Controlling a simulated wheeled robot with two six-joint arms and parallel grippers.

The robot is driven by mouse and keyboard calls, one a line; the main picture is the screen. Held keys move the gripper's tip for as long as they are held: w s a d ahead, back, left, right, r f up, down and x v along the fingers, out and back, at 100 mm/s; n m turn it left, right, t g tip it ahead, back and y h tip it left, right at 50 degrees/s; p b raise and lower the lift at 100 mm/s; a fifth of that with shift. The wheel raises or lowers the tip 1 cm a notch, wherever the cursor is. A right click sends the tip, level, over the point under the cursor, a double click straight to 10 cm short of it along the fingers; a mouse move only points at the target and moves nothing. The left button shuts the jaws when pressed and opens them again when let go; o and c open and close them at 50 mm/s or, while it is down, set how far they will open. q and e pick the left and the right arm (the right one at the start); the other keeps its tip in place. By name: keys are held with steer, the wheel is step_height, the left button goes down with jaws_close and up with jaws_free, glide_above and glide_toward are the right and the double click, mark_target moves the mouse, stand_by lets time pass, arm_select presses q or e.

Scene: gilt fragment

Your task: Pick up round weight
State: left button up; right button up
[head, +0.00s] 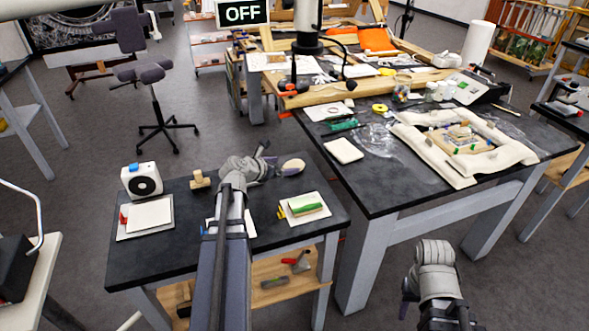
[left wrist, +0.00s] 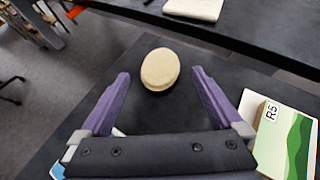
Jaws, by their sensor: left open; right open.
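The round weight, a cream, smooth-edged disc (head: 293,166), lies at the back right of the small black table. In the left wrist view the round weight (left wrist: 160,69) is centred ahead, between and slightly beyond the purple fingertips. My left gripper (head: 272,160) is open and empty just left of it; its fingers (left wrist: 160,75) stand apart on either side, with no contact visible. My arm hides part of the table's middle. My right gripper (head: 432,298) is open at the lower right, off the tables, with its fingers only partly visible.
On the small black table (head: 180,255) are a white device with a dark dial (head: 141,181), a wooden block (head: 200,179), a tray with white sheet (head: 147,216) and a green-topped box (head: 306,205). A large cluttered table (head: 390,190) stands behind right.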

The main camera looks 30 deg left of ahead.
mark_target(290, 166)
arm_select(q)
steer(key=b+x, duration=0.1)
steer(key=x, duration=0.1)
steer(key=f+b+x, duration=0.1)
steer(key=b+x, duration=0.1)
steer(key=x, duration=0.1)
steer(key=shift+s+a+r, duration=0.1)
steer(key=shift+s, duration=0.2)
steer(key=shift+w, duration=0.2)
steer(key=shift+s, duration=0.1)
steer(key=shift+c, duration=0.6)
jaws_close()
